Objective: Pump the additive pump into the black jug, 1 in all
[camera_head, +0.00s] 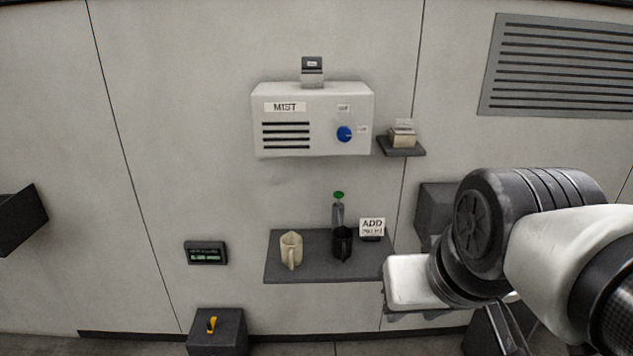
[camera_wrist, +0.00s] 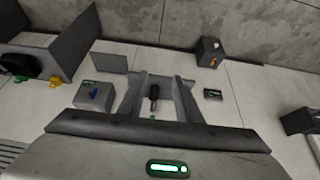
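The black jug (camera_head: 343,245) stands upright on a dark grey wall shelf (camera_head: 315,268). The additive pump (camera_head: 338,213), a greyish bottle with a green top, stands just behind it, its lower part hidden. A sign reading ADD (camera_head: 372,227) is right of them.
A cream jug (camera_head: 291,249) stands on the shelf's left. The white MIST box (camera_head: 312,122) with a blue knob hangs above. A wall display (camera_head: 206,253) and a box with a yellow lever (camera_head: 217,335) are at left. My arm fills the right side.

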